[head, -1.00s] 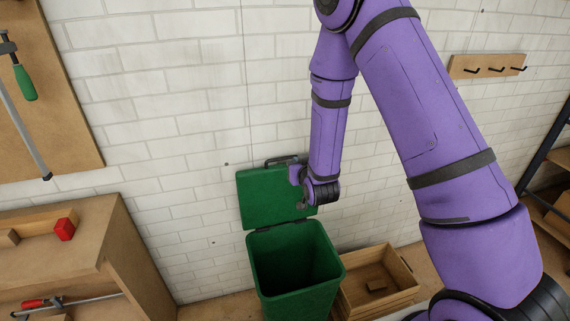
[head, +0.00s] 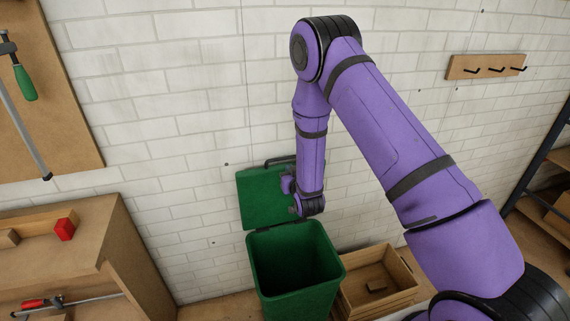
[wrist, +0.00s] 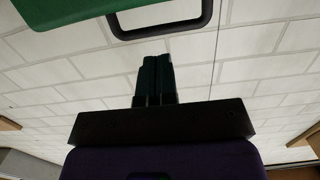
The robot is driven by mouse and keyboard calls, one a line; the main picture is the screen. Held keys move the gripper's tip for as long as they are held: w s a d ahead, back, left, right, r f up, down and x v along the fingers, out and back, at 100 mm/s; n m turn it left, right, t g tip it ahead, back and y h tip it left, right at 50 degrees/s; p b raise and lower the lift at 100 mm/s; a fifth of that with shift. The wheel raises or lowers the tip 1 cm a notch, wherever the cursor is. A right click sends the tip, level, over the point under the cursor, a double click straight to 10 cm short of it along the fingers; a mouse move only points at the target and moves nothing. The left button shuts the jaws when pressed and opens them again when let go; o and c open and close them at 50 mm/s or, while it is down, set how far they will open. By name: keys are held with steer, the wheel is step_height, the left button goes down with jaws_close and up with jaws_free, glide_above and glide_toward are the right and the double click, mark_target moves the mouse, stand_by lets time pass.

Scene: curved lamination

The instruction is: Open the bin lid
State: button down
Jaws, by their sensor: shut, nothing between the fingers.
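The green bin (head: 297,275) stands against the white brick wall with its top open and its dark inside showing. Its green lid (head: 262,196) is swung up and back, upright against the wall. A dark handle (head: 281,160) sits on the lid's upper edge. My arm hangs down in front of the lid's right part and hides some of it. In the wrist view my gripper (wrist: 155,68) is shut and empty, its two fingers together. The lid's edge (wrist: 75,8) and the handle (wrist: 165,28) show just beyond the fingertips, apart from them.
A wooden crate (head: 404,292) with a small block inside stands right of the bin. A wooden bench (head: 112,245) with a red block (head: 64,229) is at the left. A hook rail (head: 487,66) hangs on the wall at the upper right.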

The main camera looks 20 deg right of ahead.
steer(key=shift+w+f, duration=0.15)
steer(key=shift+w, duration=1.35)
steer(key=shift+w+f, duration=0.15)
steer(key=shift+w, duration=1.3)
